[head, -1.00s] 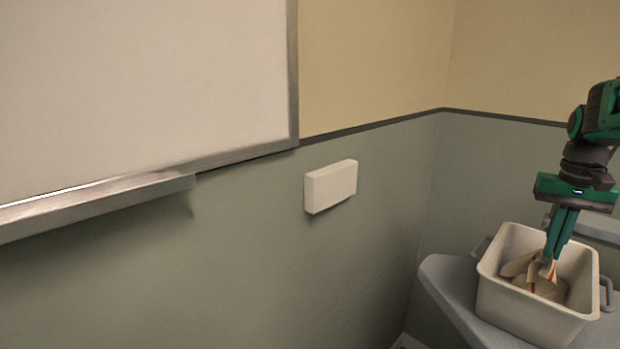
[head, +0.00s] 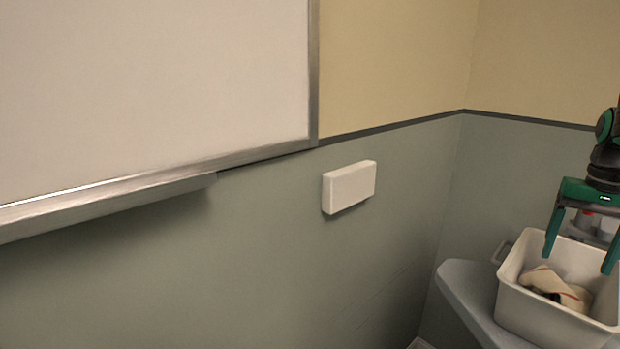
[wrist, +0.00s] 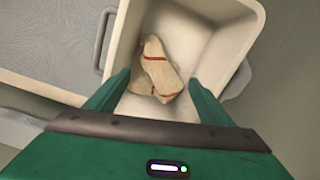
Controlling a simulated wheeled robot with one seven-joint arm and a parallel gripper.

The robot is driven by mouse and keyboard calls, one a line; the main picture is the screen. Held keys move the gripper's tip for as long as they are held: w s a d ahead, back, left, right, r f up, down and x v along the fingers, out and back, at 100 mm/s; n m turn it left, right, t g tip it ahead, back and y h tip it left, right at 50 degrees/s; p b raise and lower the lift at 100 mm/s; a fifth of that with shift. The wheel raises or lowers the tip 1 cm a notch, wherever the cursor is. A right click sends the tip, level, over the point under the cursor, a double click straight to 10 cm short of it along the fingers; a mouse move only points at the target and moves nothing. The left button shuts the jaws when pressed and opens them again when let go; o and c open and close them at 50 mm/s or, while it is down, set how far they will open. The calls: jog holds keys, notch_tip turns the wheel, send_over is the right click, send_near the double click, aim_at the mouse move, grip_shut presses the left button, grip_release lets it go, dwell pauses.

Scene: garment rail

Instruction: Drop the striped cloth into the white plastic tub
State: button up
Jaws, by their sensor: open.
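The white plastic tub (head: 541,318) stands on a grey surface at the lower right of the head view, partly cut off by the edge. The striped cloth (head: 553,285), cream with red stripes, lies crumpled inside the tub. In the wrist view the cloth (wrist: 160,72) rests on the floor of the tub (wrist: 222,52), below and between my fingers. My gripper (head: 582,263) is open and empty above the tub, fingers spread wide and pointing down, apart from the cloth.
The grey surface (head: 468,290) under the tub has a free strip at its left. The tub has a grey handle (wrist: 105,40) at its side. A whiteboard (head: 150,90) and a small white box (head: 349,187) are on the wall to the left.

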jog(key=shift+r, duration=0.1)
jog(key=shift+r, duration=2.65)
jog(key=shift+r, duration=0.1)
notch_tip(320, 180, up, 10)
jog(key=shift+r, duration=0.2)
jog(key=shift+w+r, duration=0.1)
